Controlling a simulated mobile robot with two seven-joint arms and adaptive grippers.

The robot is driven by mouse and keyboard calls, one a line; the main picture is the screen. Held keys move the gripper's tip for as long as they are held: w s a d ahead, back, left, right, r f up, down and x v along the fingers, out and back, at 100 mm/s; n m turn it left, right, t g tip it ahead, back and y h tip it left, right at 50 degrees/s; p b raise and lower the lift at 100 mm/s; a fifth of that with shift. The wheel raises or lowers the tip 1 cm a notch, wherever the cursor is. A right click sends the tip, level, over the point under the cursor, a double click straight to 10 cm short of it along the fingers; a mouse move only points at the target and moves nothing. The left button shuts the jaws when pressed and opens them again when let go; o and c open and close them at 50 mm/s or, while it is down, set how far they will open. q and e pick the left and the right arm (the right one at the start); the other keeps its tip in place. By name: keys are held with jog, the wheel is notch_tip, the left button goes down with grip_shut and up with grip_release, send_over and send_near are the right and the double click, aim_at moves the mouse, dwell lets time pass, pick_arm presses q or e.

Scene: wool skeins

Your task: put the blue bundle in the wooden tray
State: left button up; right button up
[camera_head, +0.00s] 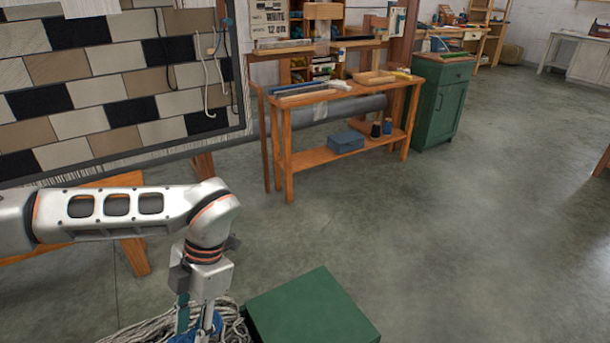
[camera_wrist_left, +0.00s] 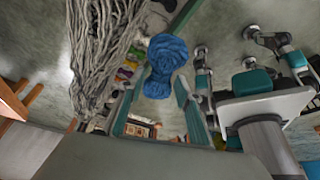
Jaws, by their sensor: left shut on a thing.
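The blue bundle (camera_wrist_left: 165,62) is a twisted skein of wool, narrow in the middle. My left gripper (camera_wrist_left: 158,90) is shut on it, with a teal finger on each side. In the head view my left gripper (camera_head: 198,312) points down at the bottom edge, and only a part of the blue bundle (camera_head: 212,327) shows there. A shallow, light wooden tray (camera_head: 374,78) lies on top of the wooden workbench, well away from the gripper. My right gripper is not in view.
Pale grey yarn strands (camera_head: 150,328) hang close to the gripper, and a green box (camera_head: 311,309) is just right of it. The workbench (camera_head: 335,92) also bears tools, with a blue box (camera_head: 346,142) on its lower shelf. A green cabinet (camera_head: 441,105) stands right. The concrete floor between is clear.

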pick_arm(q)
jog(key=s+a+r+m+t+h+p, duration=0.1)
jog(key=s+r+m+t+p, duration=0.1)
jog(key=r+m+p, duration=0.3)
jog(key=s+a+r+m+t+h+p, duration=0.1)
jog(key=s+r+m+t+p, duration=0.2)
jog(key=r+m, duration=1.1)
jog(key=s+a+r+m+t+p, duration=0.1)
jog(key=s+r+m+t+p, duration=0.1)
jog(key=r+m+p, duration=0.7)
notch_tip(320, 180, up, 2)
jog(key=shift+s+r+t+h, duration=0.1)
jog(key=shift+s+t+h, duration=0.3)
jog(key=shift+t, duration=0.1)
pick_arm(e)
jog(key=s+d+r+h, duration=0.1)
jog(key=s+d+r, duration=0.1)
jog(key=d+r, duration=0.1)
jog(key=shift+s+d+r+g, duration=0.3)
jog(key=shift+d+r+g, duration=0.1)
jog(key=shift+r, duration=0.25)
pick_arm(q)
jog(key=shift+w, duration=0.1)
